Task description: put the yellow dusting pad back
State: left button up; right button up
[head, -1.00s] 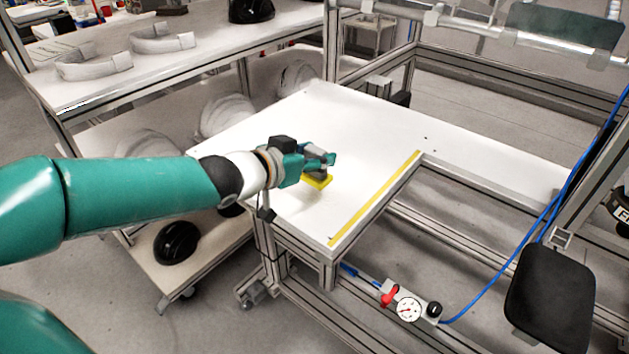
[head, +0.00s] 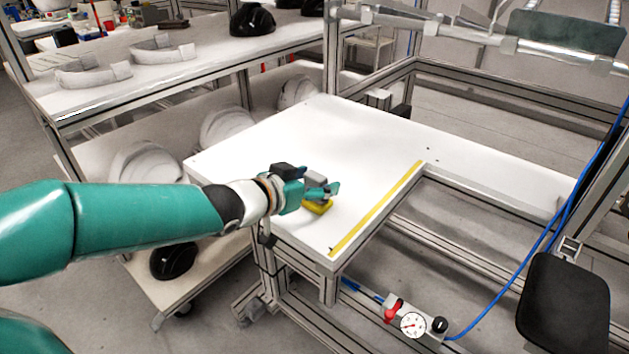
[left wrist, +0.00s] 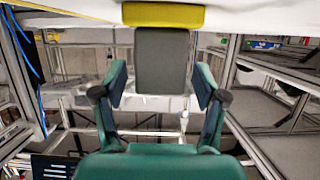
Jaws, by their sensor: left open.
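The yellow dusting pad (head: 318,207) is on the white tabletop, left of the yellow tape strip. In the left wrist view its yellow edge (left wrist: 163,15) lies against the white surface at the top, with its grey handle block (left wrist: 162,60) below. My left gripper (head: 328,189) is at the pad, partly covering it in the head view. In the left wrist view the left gripper's fingers (left wrist: 161,85) stand open on both sides of the grey handle, with a gap on each side. My right gripper is not in view.
The white table (head: 350,130) is otherwise mostly clear; a yellow strip (head: 378,208) marks its front inner edge. A shelf rack (head: 150,85) with white helmet shells and dark helmets stands to the left. A gauge (head: 412,324) and blue hose are below right.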

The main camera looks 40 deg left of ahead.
pick_arm(q)
jog(key=shift+r, duration=0.25)
jog(key=shift+s+a+r+p, duration=0.1)
jog(key=shift+s+r+p, duration=0.05)
jog(key=shift+s+p, duration=0.25)
jog(key=d+p+v, duration=0.1)
jog(key=p+v, duration=0.4)
jog(key=v, duration=0.6)
jog(key=shift+a+p, duration=0.35)
jog(key=shift+a, duration=0.05)
